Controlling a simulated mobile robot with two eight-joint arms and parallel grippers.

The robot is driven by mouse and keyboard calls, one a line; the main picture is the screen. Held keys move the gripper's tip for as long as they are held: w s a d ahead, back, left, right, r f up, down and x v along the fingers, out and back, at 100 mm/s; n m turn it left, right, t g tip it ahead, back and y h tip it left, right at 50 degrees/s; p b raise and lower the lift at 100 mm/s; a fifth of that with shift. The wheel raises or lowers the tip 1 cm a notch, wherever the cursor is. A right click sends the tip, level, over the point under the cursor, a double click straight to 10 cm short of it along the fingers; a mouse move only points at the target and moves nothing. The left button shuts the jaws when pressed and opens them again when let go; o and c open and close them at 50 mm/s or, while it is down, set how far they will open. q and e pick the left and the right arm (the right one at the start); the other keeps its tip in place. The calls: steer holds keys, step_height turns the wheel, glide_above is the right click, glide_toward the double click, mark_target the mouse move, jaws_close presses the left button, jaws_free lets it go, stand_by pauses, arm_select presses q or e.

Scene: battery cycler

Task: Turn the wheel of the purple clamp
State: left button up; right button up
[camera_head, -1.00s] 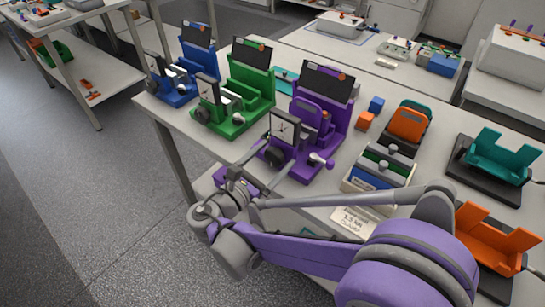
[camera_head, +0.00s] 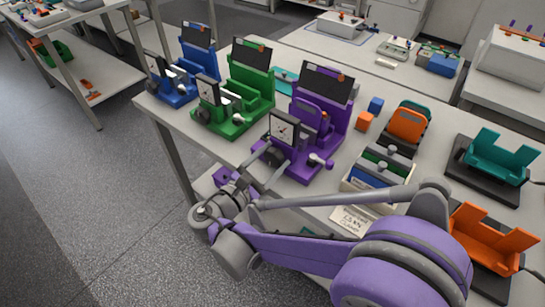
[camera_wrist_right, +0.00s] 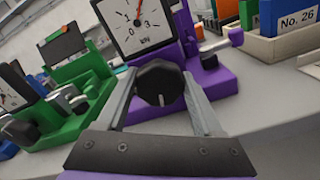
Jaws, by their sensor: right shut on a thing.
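The purple clamp (camera_head: 309,133) stands upright near the table's front edge, with a dark panel on top and a square dial gauge (camera_head: 284,130) facing front. The gauge also shows in the wrist view (camera_wrist_right: 136,22), its red needle near the top of the scale. Below it is the clamp's black wheel (camera_wrist_right: 160,82), with a pale mark low on its face. My right gripper (camera_head: 271,160) reaches in from the front, with one finger on each side of the wheel, shut on it. My left gripper is not in view.
A green clamp (camera_head: 246,88) and a blue clamp (camera_head: 183,72) stand to the left. An orange cube (camera_head: 364,121), a blue cube (camera_head: 376,104) and a card-labelled rack (camera_head: 372,180) are to the right. Teal (camera_head: 499,160) and orange (camera_head: 490,238) holders stand farther right.

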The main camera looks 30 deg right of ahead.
steer(key=o, duration=1.4)
steer(key=shift+c, duration=0.2)
steer(key=v, duration=1)
steer(key=shift+s+a, duration=0.2)
steer(key=shift+a, duration=0.15)
